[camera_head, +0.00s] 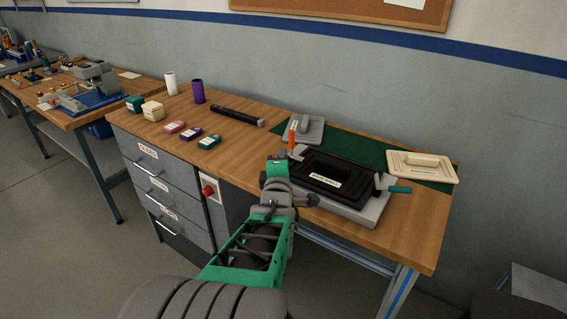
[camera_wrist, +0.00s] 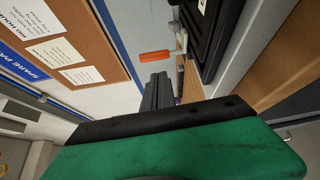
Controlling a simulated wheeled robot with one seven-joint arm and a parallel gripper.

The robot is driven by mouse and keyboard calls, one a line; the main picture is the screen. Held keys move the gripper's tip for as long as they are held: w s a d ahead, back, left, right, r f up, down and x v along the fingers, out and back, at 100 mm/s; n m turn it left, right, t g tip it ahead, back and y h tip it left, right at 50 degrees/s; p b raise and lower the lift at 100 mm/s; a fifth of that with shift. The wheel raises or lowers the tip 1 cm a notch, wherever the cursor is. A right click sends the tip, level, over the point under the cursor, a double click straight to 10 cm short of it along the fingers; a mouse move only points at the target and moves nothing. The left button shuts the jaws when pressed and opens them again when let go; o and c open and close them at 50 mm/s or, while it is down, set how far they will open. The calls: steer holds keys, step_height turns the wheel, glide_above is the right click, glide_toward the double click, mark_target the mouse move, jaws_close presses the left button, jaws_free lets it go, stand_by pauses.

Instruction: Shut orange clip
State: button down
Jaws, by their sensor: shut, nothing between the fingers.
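The orange clip (camera_head: 292,138) has an upright orange handle at the left end of a black case lid (camera_head: 328,175) on a grey base (camera_head: 352,209). In the wrist view the orange handle (camera_wrist: 154,56) lies just beyond the fingertips, with a small gap in the picture. My gripper (camera_wrist: 156,78) is shut and empty, with its dark fingers together. In the head view my arm reaches to the left front of the case, and my own wrist hides the fingers. A second clip with a teal handle (camera_head: 399,189) sticks out at the right end of the case.
The case stands on a wooden workbench (camera_head: 425,232). A grey lid (camera_head: 303,128) and a cream lid (camera_head: 421,165) lie behind it on a green mat (camera_head: 365,150). Small boxes, two cylinders and a black bar (camera_head: 236,116) stand to the left. The wall is close behind.

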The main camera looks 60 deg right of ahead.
steer(key=shift+v, duration=1.75)
